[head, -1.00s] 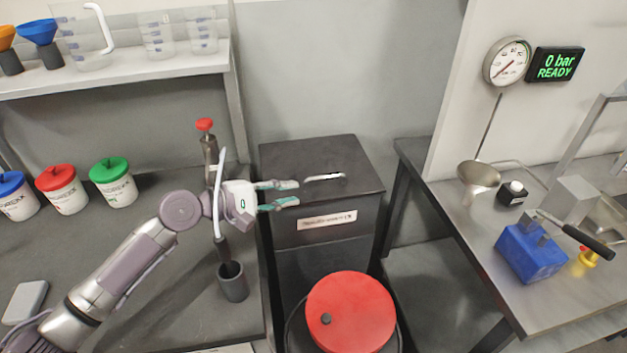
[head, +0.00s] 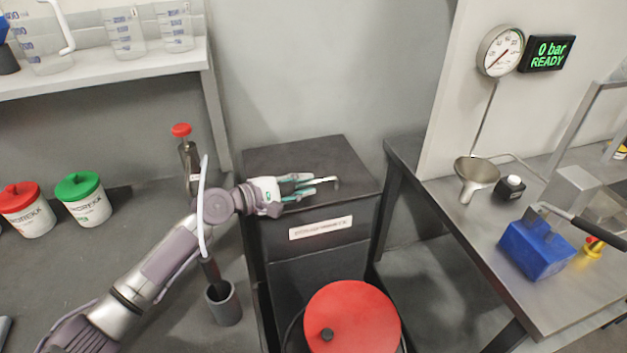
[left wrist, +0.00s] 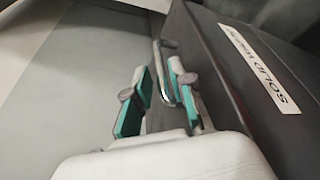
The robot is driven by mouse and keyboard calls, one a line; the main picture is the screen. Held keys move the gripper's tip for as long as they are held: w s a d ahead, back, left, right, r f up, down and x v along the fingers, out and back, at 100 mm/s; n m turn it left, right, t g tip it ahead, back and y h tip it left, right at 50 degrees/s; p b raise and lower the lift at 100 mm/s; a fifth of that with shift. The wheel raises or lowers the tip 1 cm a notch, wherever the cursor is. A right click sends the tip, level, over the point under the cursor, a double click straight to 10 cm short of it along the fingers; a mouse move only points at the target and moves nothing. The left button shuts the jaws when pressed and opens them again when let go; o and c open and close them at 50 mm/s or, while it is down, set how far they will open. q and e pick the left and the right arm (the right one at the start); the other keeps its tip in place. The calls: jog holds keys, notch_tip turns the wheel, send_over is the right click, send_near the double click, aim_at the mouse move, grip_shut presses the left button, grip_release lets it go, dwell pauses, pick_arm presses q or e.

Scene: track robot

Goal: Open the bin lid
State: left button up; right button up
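The bin (head: 318,232) is a dark box with a white label on its front, and its flat lid (head: 345,160) is down. A small metal handle (head: 331,181) sits on the lid; it also shows in the left wrist view (left wrist: 163,75). My left gripper (head: 314,184) is open, low over the lid from the left, with its teal-padded fingers (left wrist: 164,94) on either side of the handle's near end. A gap shows between the fingers and the bar. My right gripper is out of view.
A red round-topped drum (head: 352,312) stands in front of the bin. A bench (head: 495,225) with a blue block and a funnel is on the right.

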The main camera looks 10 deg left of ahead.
aim_at(313, 183)
pick_arm(q)
jog(key=shift+x, duration=1.15)
jog(key=shift+w+d, duration=0.15)
jog(key=shift+d, duration=0.15)
jog(key=shift+w, duration=0.1)
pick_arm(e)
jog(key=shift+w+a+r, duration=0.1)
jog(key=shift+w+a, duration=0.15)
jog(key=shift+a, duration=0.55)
pick_arm(q)
grip_shut()
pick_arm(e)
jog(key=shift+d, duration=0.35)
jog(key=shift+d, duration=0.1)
